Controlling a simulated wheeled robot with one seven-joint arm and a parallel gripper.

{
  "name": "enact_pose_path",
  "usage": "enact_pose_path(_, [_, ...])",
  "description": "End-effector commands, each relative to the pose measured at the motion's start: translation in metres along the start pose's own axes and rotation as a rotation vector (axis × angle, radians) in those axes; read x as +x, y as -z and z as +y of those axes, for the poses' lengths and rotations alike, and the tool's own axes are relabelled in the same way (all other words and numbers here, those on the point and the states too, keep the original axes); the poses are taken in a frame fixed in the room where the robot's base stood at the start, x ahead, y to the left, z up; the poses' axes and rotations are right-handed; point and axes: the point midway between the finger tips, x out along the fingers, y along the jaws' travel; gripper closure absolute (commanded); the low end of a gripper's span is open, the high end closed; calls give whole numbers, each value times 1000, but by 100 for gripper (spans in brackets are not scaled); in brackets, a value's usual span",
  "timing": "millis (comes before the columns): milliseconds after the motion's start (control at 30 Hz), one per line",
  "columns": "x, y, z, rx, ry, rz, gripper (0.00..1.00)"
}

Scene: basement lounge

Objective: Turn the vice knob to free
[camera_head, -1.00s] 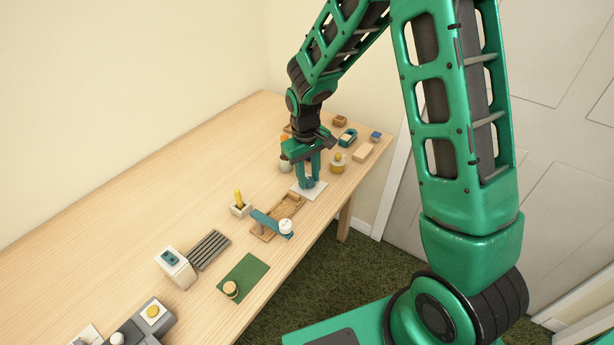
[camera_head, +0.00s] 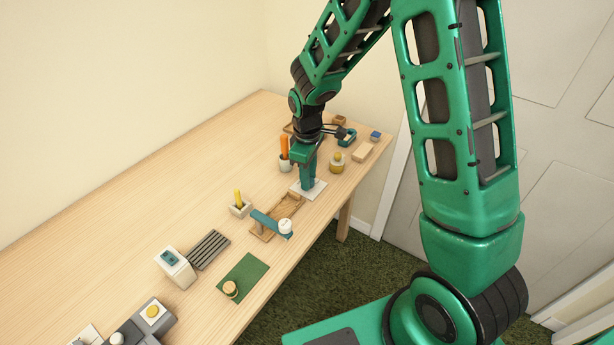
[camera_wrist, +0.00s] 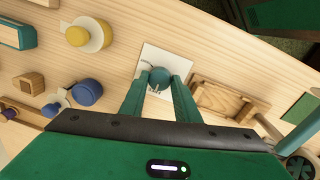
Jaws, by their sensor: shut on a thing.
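A round teal knob (camera_wrist: 159,76) stands on a square white plate (camera_head: 296,189) near the table's front edge. The plate also shows in the wrist view (camera_wrist: 152,55), with small dark marks around the knob that are too small to read. My gripper (camera_head: 308,184) points straight down over the plate and is shut on the knob, with one finger on each side of it in the wrist view. In the head view the fingers hide the knob.
A wooden tray-like fixture (camera_wrist: 235,101) lies close beside the plate, with a teal bar (camera_head: 267,221) near it. The table's left rear is clear.

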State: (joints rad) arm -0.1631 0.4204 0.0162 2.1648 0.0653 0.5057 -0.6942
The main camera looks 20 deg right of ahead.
Motion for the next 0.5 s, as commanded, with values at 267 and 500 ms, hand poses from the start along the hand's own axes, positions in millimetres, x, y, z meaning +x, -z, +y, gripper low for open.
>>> enact_pose_path(267, [-2, 2, 4, 1, -10, 7, 93])
enact_pose_path(500, [-2, 1, 4, 1, -8, 5, 53])
